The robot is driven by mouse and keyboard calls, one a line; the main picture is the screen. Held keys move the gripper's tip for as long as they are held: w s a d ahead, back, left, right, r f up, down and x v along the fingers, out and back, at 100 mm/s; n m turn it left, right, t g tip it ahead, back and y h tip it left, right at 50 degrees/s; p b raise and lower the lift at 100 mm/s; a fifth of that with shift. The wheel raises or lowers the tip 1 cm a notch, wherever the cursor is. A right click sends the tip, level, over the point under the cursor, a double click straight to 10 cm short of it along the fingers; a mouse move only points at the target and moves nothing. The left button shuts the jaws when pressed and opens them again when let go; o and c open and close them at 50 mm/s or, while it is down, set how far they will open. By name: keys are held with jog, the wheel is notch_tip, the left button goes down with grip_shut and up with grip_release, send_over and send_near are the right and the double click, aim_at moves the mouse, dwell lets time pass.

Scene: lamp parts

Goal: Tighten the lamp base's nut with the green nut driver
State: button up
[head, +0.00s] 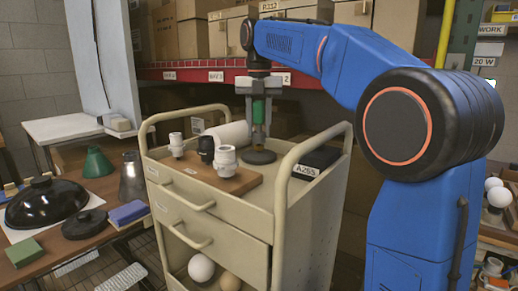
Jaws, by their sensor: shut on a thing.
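My gripper (259,92) points straight down over the far part of the cart top. It is shut on the green nut driver (258,111), which hangs upright. Below the driver is the lamp base (259,157), a dark round disc lying flat on the cart top, with a short brass-coloured part (258,136) between it and the driver. The driver's lower end is in line with the base's middle. The nut is too small to make out, and I cannot tell whether the driver touches it.
On the cart (280,190), a wooden board (215,178) carries white and dark sockets left of the base. A white roll (230,135) lies behind. A black box (318,160) is to the right. Raised handle rails (290,165) flank the top. Lamp shades (48,205) sit on the left table.

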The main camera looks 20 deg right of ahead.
aim_at(259, 148)
jog(key=shift+f, duration=1.15)
dwell(1.0)
dwell(0.4)
jog(key=shift+m, duration=1.7)
jog(key=shift+m, duration=1.7)
jog(key=m, duration=0.3)
jog(key=shift+f, duration=0.1)
jog(key=shift+m, duration=0.3)
